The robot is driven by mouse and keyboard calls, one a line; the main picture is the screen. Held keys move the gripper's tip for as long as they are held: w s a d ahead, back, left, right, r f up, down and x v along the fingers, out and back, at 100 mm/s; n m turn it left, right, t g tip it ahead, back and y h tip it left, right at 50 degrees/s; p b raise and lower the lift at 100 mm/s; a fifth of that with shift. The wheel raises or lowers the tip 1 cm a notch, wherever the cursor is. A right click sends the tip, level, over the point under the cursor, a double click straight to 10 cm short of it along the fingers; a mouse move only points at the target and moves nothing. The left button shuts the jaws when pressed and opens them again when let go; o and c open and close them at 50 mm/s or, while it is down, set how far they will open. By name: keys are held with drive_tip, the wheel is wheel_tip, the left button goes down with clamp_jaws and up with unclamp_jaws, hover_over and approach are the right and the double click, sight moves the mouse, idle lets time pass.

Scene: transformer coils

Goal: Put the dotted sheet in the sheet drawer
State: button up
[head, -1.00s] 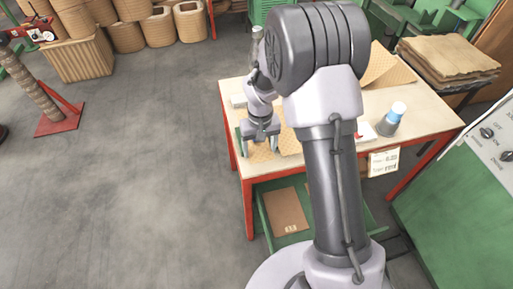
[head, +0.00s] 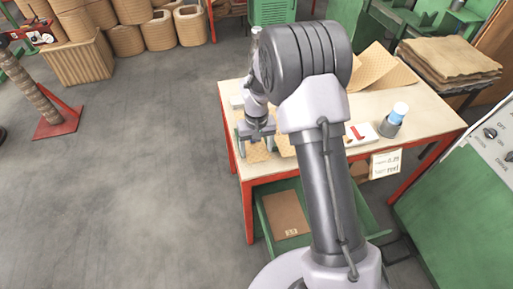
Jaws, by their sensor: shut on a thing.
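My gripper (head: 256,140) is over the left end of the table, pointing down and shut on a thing. A tan sheet (head: 258,153) with a faint pattern shows at and below its fingers; it appears to be what the gripper holds. Whether this sheet is lifted clear of the tabletop is too small to tell. I cannot make out for sure whether its pattern is dots. The green drawer (head: 268,229) under the table is pulled open, and a plain brown sheet (head: 287,213) with a small label lies in it. My arm hides part of the drawer and table.
The table (head: 410,135) has red legs. Another tan sheet (head: 285,144) lies right of the gripper, and large patterned sheets (head: 385,70) lie at the back. A green machine (head: 450,215) is at right; the floor at left is clear.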

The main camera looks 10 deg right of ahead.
drive_tip(key=shift+f, duration=0.4)
drive_tip(key=o, duration=1.3)
